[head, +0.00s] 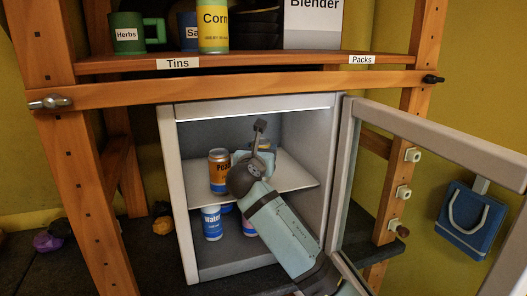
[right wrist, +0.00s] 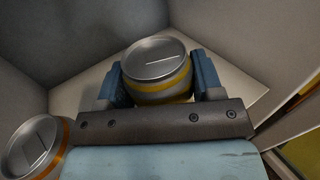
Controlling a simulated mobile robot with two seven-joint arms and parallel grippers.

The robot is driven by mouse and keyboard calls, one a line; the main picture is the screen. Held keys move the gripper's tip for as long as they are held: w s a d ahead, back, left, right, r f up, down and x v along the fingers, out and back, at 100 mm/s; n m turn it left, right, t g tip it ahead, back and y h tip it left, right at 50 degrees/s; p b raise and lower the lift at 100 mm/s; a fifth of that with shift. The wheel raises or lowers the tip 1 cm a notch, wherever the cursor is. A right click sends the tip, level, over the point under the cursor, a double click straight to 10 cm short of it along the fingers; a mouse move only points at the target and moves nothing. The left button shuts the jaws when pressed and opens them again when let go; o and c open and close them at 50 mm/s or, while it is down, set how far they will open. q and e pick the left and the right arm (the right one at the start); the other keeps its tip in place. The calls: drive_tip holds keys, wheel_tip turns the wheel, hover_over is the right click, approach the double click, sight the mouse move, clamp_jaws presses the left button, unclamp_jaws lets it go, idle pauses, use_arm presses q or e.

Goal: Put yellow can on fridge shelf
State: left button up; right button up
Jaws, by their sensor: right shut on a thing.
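My right gripper (right wrist: 160,78) is shut on the yellow can (right wrist: 158,68), a silver-topped can with a yellow band, between its blue fingers. In the head view my right gripper (head: 260,152) is inside the open fridge, over the middle shelf, and my arm hides most of the held can. The pale fridge shelf (head: 297,176) also shows in the right wrist view (right wrist: 72,98), around and beneath the can. I cannot tell whether the can touches the shelf. My left gripper is not in view.
An orange can (head: 219,173) stands on the same shelf, left of my gripper. A blue-and-white Water can (head: 211,222) and others stand below. The fridge door (head: 346,150) is open to the right. Above, a wooden shelf (head: 270,62) holds a yellow Corn can (head: 213,30).

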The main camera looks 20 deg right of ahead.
drive_tip(key=shift+w+d+r, duration=0.15)
drive_tip(key=shift+w+d, duration=0.2)
drive_tip(key=shift+w, duration=0.2)
drive_tip(key=shift+w+d+f, duration=0.35)
drive_tip(key=shift+w+f, duration=0.1)
drive_tip(key=shift+w, duration=0.15)
drive_tip(key=shift+w+d+f, duration=0.3)
drive_tip(key=shift+w+f, duration=0.15)
drive_tip(key=shift+w, duration=0.15)
drive_tip(key=shift+s+r, duration=0.1)
drive_tip(key=o, duration=1.2)
drive_tip(key=v, duration=1.2)
